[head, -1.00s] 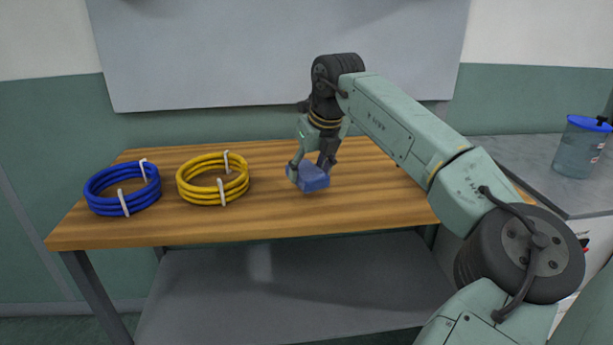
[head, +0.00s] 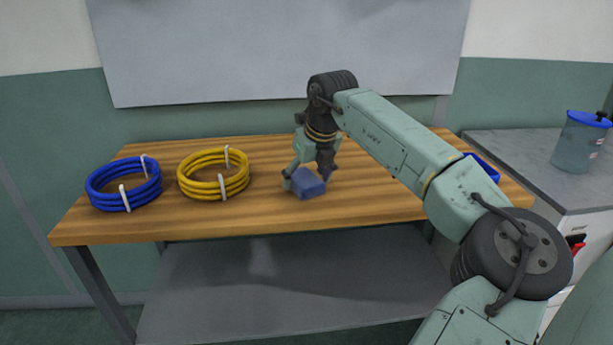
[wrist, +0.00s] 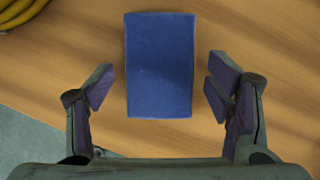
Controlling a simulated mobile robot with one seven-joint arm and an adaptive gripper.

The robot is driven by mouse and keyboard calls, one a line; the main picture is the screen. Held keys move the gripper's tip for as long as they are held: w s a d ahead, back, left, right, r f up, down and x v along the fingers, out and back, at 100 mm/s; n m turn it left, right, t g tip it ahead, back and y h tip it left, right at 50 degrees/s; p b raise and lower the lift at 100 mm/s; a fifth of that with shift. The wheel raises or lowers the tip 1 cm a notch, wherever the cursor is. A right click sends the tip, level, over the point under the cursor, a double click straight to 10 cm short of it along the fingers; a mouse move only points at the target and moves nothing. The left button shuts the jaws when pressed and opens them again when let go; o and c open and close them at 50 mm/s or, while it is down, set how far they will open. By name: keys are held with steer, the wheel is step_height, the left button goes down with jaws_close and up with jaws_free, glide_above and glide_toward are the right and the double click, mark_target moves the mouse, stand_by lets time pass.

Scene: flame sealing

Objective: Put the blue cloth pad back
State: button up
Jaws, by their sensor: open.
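The blue cloth pad (head: 308,184) lies on the wooden tabletop, right of the yellow coil. In the wrist view the pad (wrist: 160,65) is a blue rectangle, standing lengthwise between and ahead of the fingers. My gripper (head: 306,183) is over the pad with its fingers spread. In the wrist view my gripper (wrist: 158,88) is open, with a gap between the pad and each finger. Wood shows on both sides of the pad, and nothing is held.
A blue coil (head: 124,186) and a yellow coil (head: 213,175) with white ties lie on the wooden table (head: 400,207), left of the pad. A blue edge (head: 484,166) shows behind my arm. A blue-lidded clear container (head: 580,142) stands on the grey counter (head: 520,155) at right.

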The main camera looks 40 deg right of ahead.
steer(key=shift+r, duration=0.15)
steer(key=p+v, duration=0.5)
steer(key=v, duration=0.6)
steer(key=shift+s+r, duration=0.25)
steer(key=shift+r, duration=0.1)
